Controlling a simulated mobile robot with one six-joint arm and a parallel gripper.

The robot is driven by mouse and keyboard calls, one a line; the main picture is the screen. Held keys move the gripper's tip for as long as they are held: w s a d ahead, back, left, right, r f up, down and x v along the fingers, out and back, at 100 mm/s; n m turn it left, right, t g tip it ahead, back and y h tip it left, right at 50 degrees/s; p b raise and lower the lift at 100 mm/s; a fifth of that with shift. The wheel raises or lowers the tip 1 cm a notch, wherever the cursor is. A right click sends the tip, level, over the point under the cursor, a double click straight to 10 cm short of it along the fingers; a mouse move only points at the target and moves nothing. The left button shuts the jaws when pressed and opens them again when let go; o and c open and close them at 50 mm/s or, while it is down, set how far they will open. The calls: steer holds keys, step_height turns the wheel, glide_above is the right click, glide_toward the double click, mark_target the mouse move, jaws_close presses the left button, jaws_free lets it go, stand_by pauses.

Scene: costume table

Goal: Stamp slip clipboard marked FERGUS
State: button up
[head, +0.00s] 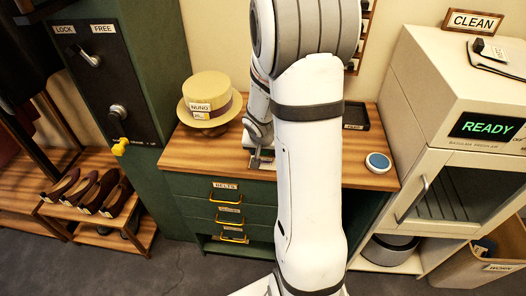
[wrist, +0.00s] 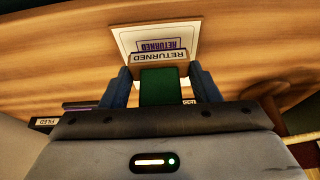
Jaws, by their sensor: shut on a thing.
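My gripper (wrist: 162,90) is shut on a stamp with a green handle (wrist: 160,85) and a wooden block labelled RETURNED. In the wrist view the stamp is at a white slip (wrist: 122,38) with a thin brown border, perhaps a clipboard. A purple RETURNED mark shows on the slip just beyond the block. I cannot tell whether the stamp touches the slip. No FERGUS name is readable. In the head view my gripper (head: 258,160) is low over the wooden counter (head: 205,150), and my arm hides most of the slip and stamp.
A straw hat (head: 209,98) tagged NUNO stands left on the counter. A round blue-topped pad (head: 378,162) lies right, near a dark tray (head: 355,116). The counter's front edge is close to my gripper.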

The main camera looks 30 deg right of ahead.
steer(key=shift+r+p, duration=1.65)
steer(key=shift+r, duration=0.75)
